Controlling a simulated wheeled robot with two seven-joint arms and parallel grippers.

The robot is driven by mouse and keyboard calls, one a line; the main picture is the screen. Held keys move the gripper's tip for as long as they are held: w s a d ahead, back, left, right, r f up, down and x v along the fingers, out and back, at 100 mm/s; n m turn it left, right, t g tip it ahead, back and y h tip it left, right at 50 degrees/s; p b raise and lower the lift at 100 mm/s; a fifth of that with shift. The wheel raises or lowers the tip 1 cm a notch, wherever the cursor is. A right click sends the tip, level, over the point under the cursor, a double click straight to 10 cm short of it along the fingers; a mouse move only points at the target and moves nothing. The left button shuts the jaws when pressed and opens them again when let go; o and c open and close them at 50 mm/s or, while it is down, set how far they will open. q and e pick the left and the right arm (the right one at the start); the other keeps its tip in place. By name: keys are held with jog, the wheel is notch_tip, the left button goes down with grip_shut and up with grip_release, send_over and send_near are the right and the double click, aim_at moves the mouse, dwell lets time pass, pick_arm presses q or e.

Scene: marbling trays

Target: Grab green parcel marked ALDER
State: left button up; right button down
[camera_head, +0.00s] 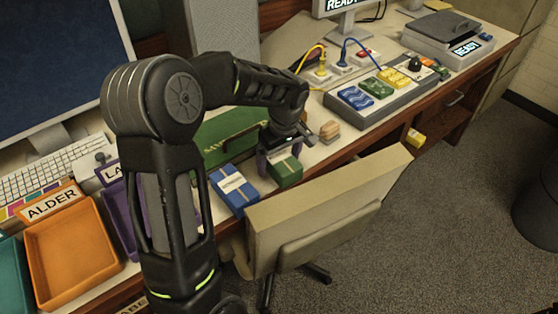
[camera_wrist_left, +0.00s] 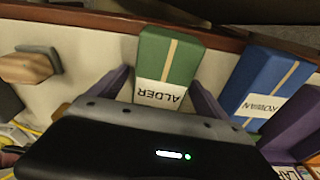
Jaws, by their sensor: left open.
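The green parcel (camera_head: 286,171) with a pale strap lies on the desk near its front edge. In the left wrist view the green parcel (camera_wrist_left: 171,60) shows a white label reading ALDER, upside down. My left gripper (camera_head: 281,154) is over the parcel, open. In the left wrist view the fingers of my left gripper (camera_wrist_left: 159,77) stand on either side of the parcel's labelled end. I cannot tell whether they touch it. My right gripper is not in view.
A blue parcel (camera_head: 233,188), labelled ROWAN in the left wrist view (camera_wrist_left: 265,85), lies close beside the green one. A wooden stamp-like block (camera_head: 329,132) is on the other side. A beige chair (camera_head: 330,205) stands against the desk front. An orange tray (camera_head: 72,262) carries an ALDER sign.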

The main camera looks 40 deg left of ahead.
aim_at(279, 156)
pick_arm(q)
jog(key=shift+c, duration=0.5)
jog(key=c, duration=1.7)
jog(key=shift+r, duration=0.15)
jog(key=shift+c, duration=0.2)
notch_tip(279, 156, up, 10)
jog(key=shift+f+b, duration=0.1)
jog(key=shift+b, duration=0.4)
